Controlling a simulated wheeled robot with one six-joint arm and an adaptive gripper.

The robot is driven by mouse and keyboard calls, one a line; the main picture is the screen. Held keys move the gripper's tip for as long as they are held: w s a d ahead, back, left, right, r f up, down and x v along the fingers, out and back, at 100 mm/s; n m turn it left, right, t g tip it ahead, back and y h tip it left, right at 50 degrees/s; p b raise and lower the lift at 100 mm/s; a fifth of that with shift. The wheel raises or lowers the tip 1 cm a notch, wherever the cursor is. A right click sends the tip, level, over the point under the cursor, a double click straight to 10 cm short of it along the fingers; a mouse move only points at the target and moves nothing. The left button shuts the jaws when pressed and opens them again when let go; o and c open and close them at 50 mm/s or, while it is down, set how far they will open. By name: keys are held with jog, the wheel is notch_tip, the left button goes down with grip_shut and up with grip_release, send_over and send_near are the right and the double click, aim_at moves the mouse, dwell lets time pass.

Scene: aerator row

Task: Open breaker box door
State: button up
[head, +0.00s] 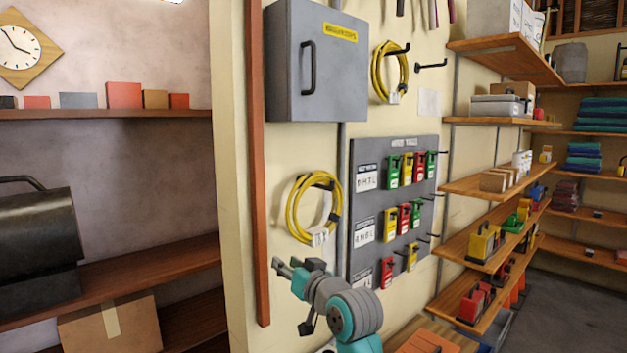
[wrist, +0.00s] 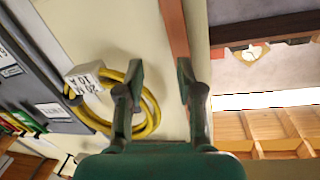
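The grey breaker box (head: 318,65) hangs high on the cream wall in the head view. Its door is shut, with a dark vertical bar handle (head: 308,68) on the left part and a yellow label (head: 340,32) at the upper right. My gripper (head: 292,268) is below the box, near the lower coiled yellow cable (head: 314,208). In the wrist view my gripper (wrist: 160,82) has its two fingers spread, with nothing between them but wall behind. I cannot make out the breaker box in the wrist view.
A grey board with red, green and yellow lockout tags (head: 395,200) hangs right of my arm. A wooden post (head: 257,160) runs up the wall's left edge. Another yellow cable coil (head: 389,72) hangs right of the box. Loaded shelves (head: 490,185) stand at right.

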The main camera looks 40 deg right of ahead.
jog(key=d+r, duration=0.1)
jog(key=r, duration=0.3)
jog(key=d+r, duration=0.1)
jog(key=r, duration=0.3)
jog(key=d+r, duration=0.1)
jog(key=r, duration=0.3)
jog(key=shift+w, duration=0.1)
notch_tip(320, 180, up, 11)
jog(key=s+d+n, duration=0.1)
jog(key=s+d, duration=0.1)
jog(key=n, duration=0.1)
send_near(315, 59)
jog(key=shift+t+h, duration=0.3)
jog(key=w, duration=0.3)
jog(key=w+d, duration=0.1)
jog(key=w, duration=0.6)
jog(key=shift+w+d+f, duration=0.2)
jog(key=shift+w+f, duration=0.05)
jog(key=shift+f, duration=0.1)
grip_shut()
